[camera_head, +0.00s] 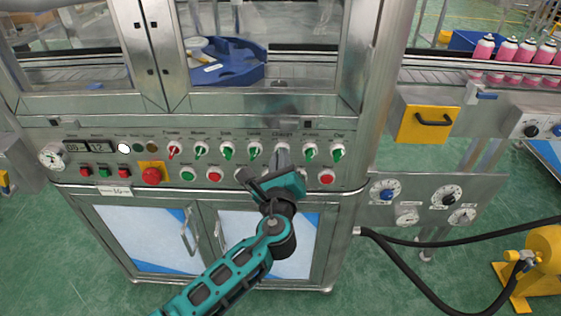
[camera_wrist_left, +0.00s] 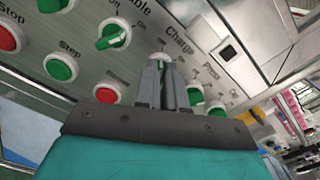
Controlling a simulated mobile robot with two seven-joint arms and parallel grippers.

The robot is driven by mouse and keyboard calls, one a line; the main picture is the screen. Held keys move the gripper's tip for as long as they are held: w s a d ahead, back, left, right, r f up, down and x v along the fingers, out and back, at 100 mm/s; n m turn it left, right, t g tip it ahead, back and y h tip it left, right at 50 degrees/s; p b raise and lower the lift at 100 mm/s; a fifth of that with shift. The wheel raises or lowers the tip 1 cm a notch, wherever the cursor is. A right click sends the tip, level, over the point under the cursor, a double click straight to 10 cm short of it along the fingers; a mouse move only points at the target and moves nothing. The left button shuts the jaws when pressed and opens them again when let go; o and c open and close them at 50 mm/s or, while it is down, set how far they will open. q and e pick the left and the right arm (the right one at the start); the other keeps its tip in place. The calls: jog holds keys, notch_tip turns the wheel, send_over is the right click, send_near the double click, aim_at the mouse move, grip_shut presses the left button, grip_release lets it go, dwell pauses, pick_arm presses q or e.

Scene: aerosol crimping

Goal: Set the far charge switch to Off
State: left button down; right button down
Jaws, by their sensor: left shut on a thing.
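The charge switch sits in the upper row of the machine's control panel (camera_head: 100,158), under the "Charge" label. In the left wrist view only a bit of the white rim of the charge switch (camera_wrist_left: 160,57) shows behind the fingers. My left gripper (camera_head: 282,152) is at this switch, its two grey fingers closed on the knob; the fingers also show in the left wrist view (camera_wrist_left: 167,76). The fingers hide the knob, so I cannot tell its setting. My right gripper is not in view.
A table switch (camera_head: 255,150) and a press switch (camera_head: 310,151) with green handles stand close on either side. Round push buttons lie below, including a red one (camera_head: 327,177) and the emergency stop (camera_head: 151,176). Pink cans (camera_head: 507,50) stand on the conveyor at right.

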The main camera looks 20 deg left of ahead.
pick_arm(q)
jog(key=shift+r, duration=0.1)
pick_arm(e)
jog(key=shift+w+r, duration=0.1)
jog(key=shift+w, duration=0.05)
pick_arm(q)
jog(key=c, duration=1.2)
grip_release()
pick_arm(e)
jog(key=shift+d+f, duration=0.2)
